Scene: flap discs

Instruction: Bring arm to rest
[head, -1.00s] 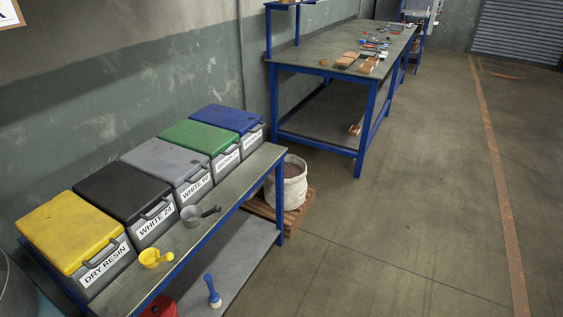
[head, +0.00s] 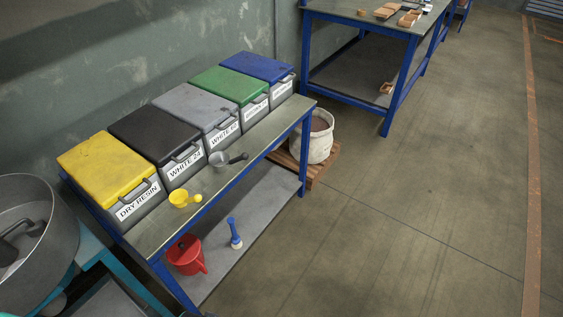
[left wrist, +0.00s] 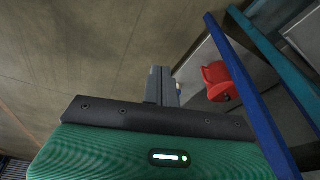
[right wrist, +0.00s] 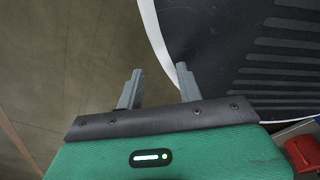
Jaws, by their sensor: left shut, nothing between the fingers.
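My left gripper (left wrist: 161,88) shows in the left wrist view with its fingers together and nothing between them. It hangs over bare floor, beside the blue frame of the bin table; a red jug (left wrist: 218,82) shows to its right. My right gripper (right wrist: 160,82) shows in the right wrist view with its fingers apart and nothing between them. One finger overlaps the white edge of a dark ridged surface, and floor shows to the left. Neither gripper can be made out in the head view.
The bin table (head: 240,145) carries lidded bins, a yellow scoop (head: 182,199) and a grey scoop (head: 222,158). The red jug (head: 185,257) and a blue-handled brush (head: 234,233) are on its lower shelf. A metal pan (head: 45,250) stands at left. The floor at right is clear.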

